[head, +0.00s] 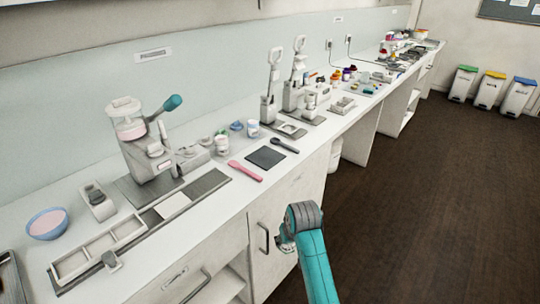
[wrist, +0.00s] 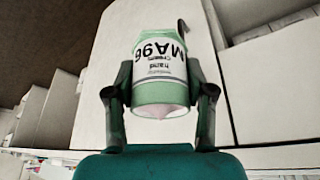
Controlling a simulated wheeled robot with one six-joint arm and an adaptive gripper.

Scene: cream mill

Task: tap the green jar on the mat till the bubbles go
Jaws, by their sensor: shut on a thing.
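In the wrist view my gripper (wrist: 160,92) is shut on the green jar (wrist: 160,62), with one finger on each side. The jar has a pale label with dark lettering, which reads upside down in this view, and green bands. Pale pink stuff shows at its end nearest my palm. In the head view my gripper and the jar are mostly hidden behind my teal arm, in front of the cabinet. The dark square mat (head: 265,157) lies flat and bare on the counter, apart from the arm.
A pink spatula (head: 245,171) lies left of the mat and a dark spatula (head: 284,145) right of it. Small jars (head: 221,143) stand behind. A press (head: 148,145) stands further left. The counter's front edge and cabinet door (head: 280,235) are close to my arm; the floor at right is clear.

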